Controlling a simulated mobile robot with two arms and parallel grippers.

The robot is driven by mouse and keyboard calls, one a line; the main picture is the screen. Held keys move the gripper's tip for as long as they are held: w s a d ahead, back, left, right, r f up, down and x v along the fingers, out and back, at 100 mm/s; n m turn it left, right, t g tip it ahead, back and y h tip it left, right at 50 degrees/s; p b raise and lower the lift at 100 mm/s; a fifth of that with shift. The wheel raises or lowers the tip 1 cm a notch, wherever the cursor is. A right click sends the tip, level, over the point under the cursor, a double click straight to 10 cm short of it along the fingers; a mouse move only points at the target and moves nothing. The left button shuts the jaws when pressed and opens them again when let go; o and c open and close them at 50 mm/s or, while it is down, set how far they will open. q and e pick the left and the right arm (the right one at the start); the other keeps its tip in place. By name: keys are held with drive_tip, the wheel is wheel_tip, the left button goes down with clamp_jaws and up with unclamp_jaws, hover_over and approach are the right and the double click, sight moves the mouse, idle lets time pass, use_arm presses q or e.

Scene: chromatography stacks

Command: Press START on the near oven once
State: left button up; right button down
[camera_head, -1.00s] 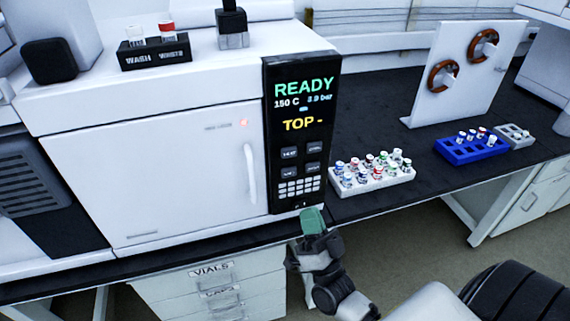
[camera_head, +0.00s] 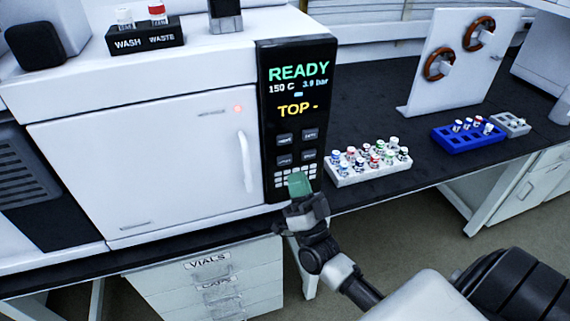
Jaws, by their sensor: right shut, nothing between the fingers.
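The near oven (camera_head: 150,165) is a white box with a vertical handle and a small red light on its door. Its black control panel (camera_head: 293,58) stands at the oven's right edge. The screen reads READY, 150 C, 3.9 bar and TOP. Below the screen are several dark buttons (camera_head: 284,138) with labels too small to read, and a white keypad (camera_head: 308,172). My right gripper (camera_head: 299,182), with green fingertips, is shut and empty in front of the keypad, hiding part of it. I cannot tell whether it touches the panel. My left gripper is not in view.
A white rack of capped vials (camera_head: 370,172) stands on the dark bench just right of the panel. A blue rack (camera_head: 470,144) and a grey rack (camera_head: 514,130) are farther right. Labelled drawers (camera_head: 210,290) lie below the bench edge.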

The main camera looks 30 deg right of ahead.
drive_tip(key=shift+w+d+b, duration=0.15)
drive_tip(key=shift+w+d, duration=0.05)
drive_tip(key=shift+w, duration=0.5)
drive_tip(key=shift+w+d+b, duration=0.15)
drive_tip(key=shift+w, duration=0.55)
idle(1.0)
drive_tip(key=shift+w, duration=0.4)
drive_tip(key=shift+w+d+b, duration=0.15)
drive_tip(key=shift+w+b, duration=0.2)
drive_tip(key=shift+w, duration=0.05)
idle(0.6)
drive_tip(key=shift+s, duration=0.1)
drive_tip(key=shift+s+a+p, duration=0.2)
drive_tip(key=shift+s+p, duration=0.15)
drive_tip(key=shift+s, duration=0.4)
drive_tip(key=shift+s+a+p, duration=0.2)
drive_tip(key=shift+s+p, duration=0.1)
drive_tip(key=shift+s, duration=0.5)
drive_tip(key=shift+s+a+p, duration=0.2)
drive_tip(key=shift+s+p, duration=0.05)
drive_tip(key=shift+s, duration=0.6)
drive_tip(key=shift+s+a+p, duration=0.2)
drive_tip(key=shift+s+p, duration=0.1)
drive_tip(key=shift+s, duration=0.5)
